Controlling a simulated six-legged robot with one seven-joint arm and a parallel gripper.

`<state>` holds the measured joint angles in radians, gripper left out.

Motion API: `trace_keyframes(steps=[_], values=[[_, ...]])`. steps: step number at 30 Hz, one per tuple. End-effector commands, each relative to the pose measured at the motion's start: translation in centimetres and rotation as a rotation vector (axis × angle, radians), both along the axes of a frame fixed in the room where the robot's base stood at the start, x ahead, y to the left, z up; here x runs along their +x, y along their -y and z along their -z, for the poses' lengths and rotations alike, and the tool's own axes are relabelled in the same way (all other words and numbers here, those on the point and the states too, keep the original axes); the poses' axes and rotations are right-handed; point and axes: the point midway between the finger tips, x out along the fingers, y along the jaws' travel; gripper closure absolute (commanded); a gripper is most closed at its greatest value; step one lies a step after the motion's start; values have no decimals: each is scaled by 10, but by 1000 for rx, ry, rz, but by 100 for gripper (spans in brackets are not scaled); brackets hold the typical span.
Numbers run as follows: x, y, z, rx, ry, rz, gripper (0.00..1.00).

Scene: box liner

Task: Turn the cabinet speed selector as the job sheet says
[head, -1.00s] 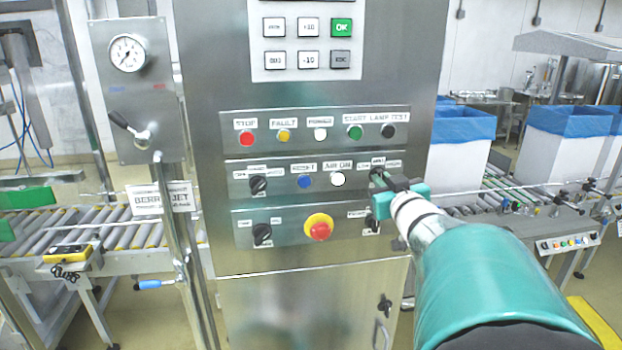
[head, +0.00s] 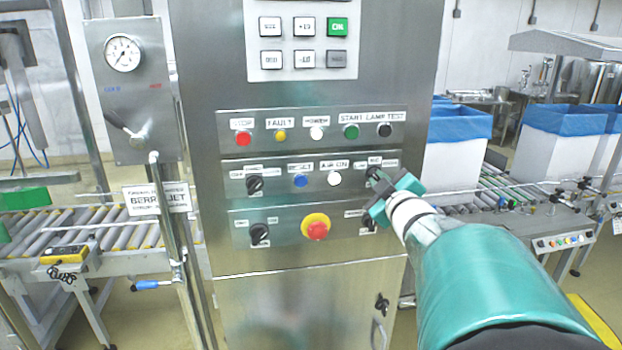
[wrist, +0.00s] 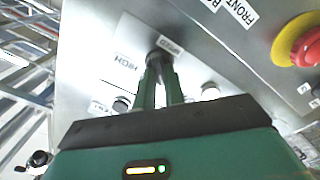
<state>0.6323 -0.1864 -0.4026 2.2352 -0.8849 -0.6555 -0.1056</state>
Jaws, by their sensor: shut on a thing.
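The cabinet speed selector (wrist: 155,58) is a dark knob on the steel panel. Beside it the wrist view shows labels that seem to read SPEED and HIGH, upside down. My gripper (wrist: 160,75) is shut on this knob, with a green finger on each side. In the head view the knob (head: 374,174) is at the right end of the middle row, partly covered by my gripper (head: 378,190), which is tilted. Its pointer direction cannot be made out. A white sheet (head: 158,198) with partly hidden large print hangs on the post at left.
A red emergency stop (head: 316,229) on a yellow ring sits lower left of my gripper. Other black selectors (head: 256,185) and coloured buttons are on the panel. A pressure gauge (head: 123,52) is at left. Blue-lined boxes (head: 455,145) stand on the conveyor at right.

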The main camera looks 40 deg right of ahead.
Motion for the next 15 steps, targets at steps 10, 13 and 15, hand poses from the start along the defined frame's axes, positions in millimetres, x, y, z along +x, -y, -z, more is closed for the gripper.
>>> trace_keyframes(steps=[10, 13, 15], values=[[1, 1, 0, -9, -4, 1, 100], [1, 1, 0, -9, -4, 1, 85], [1, 0, 0, -9, -5, 0, 71]])
